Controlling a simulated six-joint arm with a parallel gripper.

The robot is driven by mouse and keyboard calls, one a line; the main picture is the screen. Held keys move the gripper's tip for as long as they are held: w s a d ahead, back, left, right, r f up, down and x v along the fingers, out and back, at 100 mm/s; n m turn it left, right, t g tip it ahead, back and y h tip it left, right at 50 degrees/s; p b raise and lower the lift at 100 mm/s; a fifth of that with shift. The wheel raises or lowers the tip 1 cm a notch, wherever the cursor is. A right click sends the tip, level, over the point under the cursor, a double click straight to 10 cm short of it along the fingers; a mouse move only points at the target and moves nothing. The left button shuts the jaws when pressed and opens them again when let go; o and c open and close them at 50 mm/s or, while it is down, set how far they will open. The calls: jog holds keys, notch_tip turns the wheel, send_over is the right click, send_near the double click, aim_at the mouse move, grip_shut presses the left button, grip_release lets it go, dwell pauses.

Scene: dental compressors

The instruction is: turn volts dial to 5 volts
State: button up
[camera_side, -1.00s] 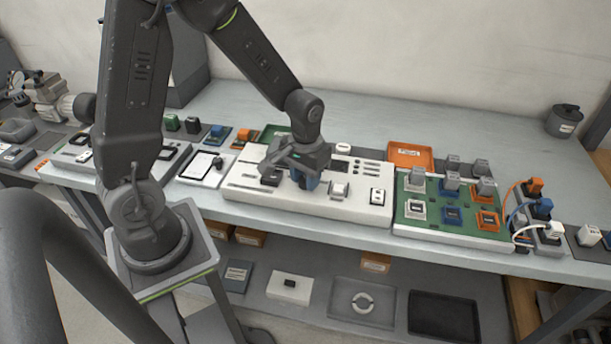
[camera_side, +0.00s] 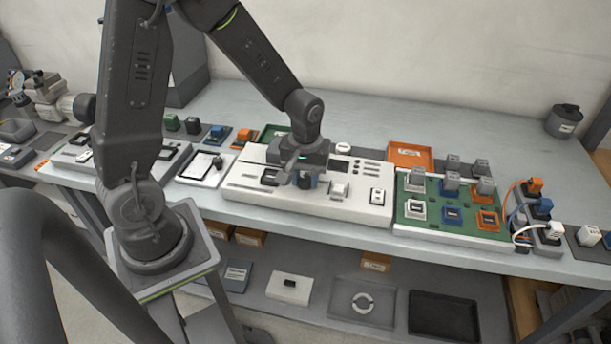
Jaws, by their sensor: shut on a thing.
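A white control panel (camera_side: 350,205) lies on the bench in the middle of the view. My fingers hide part of the knob.
A green board (camera_side: 425,208) with several grey, blue and orange modules lies right of the panel. An orange tray (camera_side: 410,156) is behind it. Cabled plugs (camera_side: 541,207) stand at the far right.

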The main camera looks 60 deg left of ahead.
aim_at(305, 179)
jog(key=o, duration=0.9)
notch_tip(305, 179, up, 14)
jog(key=shift+f, duration=0.1)
dwell(0.4)
jog(key=s+d+r+m+t, duration=0.1)
jog(key=s+r+m+t, duration=0.1)
jog(key=s+m, duration=0.1)
jog(key=s+d+r+m+t, duration=0.1)
jog(key=s+d+r+m, duration=0.1)
jog(key=s, duration=0.3)
jog(key=s+d+r+m+t, duration=0.2)
jog(key=s+m, duration=0.2)
jog(key=shift+s+d+t, duration=0.15)
jog(key=shift+s+t, duration=0.15)
